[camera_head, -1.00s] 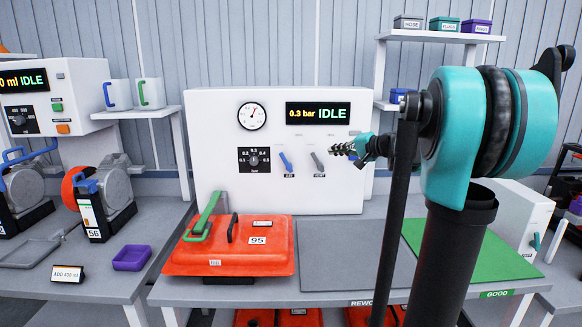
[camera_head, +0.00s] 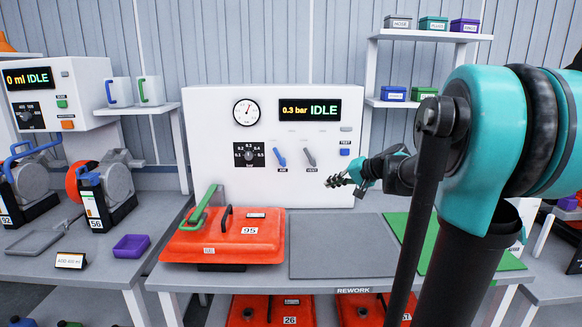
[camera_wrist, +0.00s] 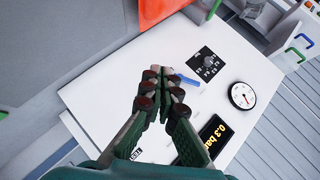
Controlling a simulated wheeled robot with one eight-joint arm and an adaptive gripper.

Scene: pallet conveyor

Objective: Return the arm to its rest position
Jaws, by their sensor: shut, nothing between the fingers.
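My gripper (camera_head: 338,181) is shut and empty, in front of the lower right of the white test panel (camera_head: 215,130) in the head view. In the wrist view its fingers (camera_wrist: 160,72) meet at the tips over the panel's face. My teal and dark arm fills the right of the head view, with the upper arm bent and the forearm reaching left. The panel's display (camera_head: 310,110) reads 0.3 bar IDLE, and its blue lever (camera_head: 280,157) and grey lever (camera_head: 310,157) are left of the gripper.
A shelf (camera_head: 425,36) with small boxes stands at the back right.

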